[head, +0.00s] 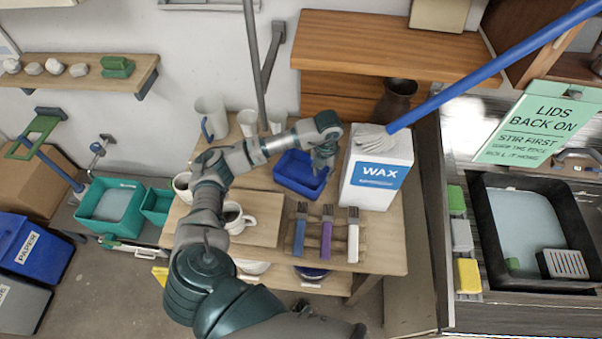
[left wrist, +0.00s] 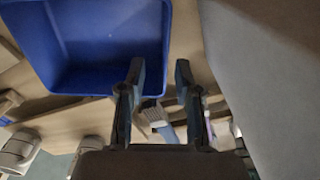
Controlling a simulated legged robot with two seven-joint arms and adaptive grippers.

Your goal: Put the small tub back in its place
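A small blue tub (head: 296,184) stands upright on the wooden table (head: 386,232), left of the white WAX box (head: 376,182). It also shows in the left wrist view (left wrist: 105,50), open side toward the camera and empty. My left gripper (head: 322,165) is over the tub's right side, close to the box. In the left wrist view my left gripper (left wrist: 159,72) has its two fingers apart, with nothing gripped between them. One fingertip overlaps the tub's near right corner in the picture; I cannot tell whether it touches. My right gripper is not in view.
Several brushes (head: 326,232) lie on a rack in front of the tub. A cup (head: 236,218) stands on a board at left, with white mugs (head: 210,116) behind. A teal tub (head: 112,204) stands far left. A dark sink tray (head: 530,230) is at right.

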